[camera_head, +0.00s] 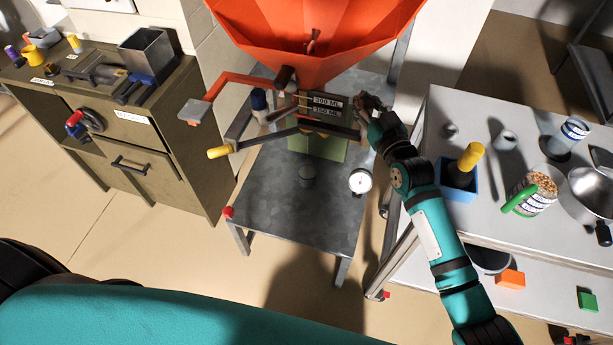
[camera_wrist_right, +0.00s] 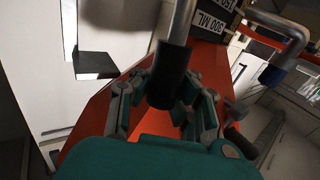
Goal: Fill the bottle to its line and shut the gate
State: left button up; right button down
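The orange hopper (camera_head: 315,40) hangs at the top of the head view, over a grey metal table (camera_head: 290,210). Below it are plates marked 300 ML and 150 ML (camera_head: 327,105), with a yellow-tipped lever (camera_head: 219,152) sticking out left. A green pad (camera_head: 328,150) lies under the outlet. I cannot clearly make out a bottle there; levers and plates cover that spot. My right gripper (camera_head: 368,110) is at the right of the outlet. In the right wrist view its fingers (camera_wrist_right: 165,95) close around a black handle (camera_wrist_right: 168,75) on a metal rod. My left gripper is out of view.
An olive cabinet (camera_head: 135,150) stands at left.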

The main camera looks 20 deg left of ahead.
jog(key=shift+w+d+f, duration=0.2)
jog(key=shift+d+f, duration=0.15)
jog(key=shift+d, duration=0.1)
jog(key=shift+w+f+b, duration=0.1)
jog(key=shift+w+b, duration=0.65)
jog(key=shift+b, duration=0.2)
jog(key=c, duration=1.8)
grip_release()
jog(key=shift+c, duration=0.2)
jog(key=o, duration=0.8)
jog(key=shift+d, duration=0.25)
jog(key=shift+c, duration=0.2)
jog(key=shift+r, duration=0.2)
jog(key=shift+a, duration=0.15)
jog(key=shift+s, duration=0.25)
jog(key=v, duration=1.1)
jog(key=shift+s+d, duration=0.15)
jog(key=shift+d, duration=0.2)
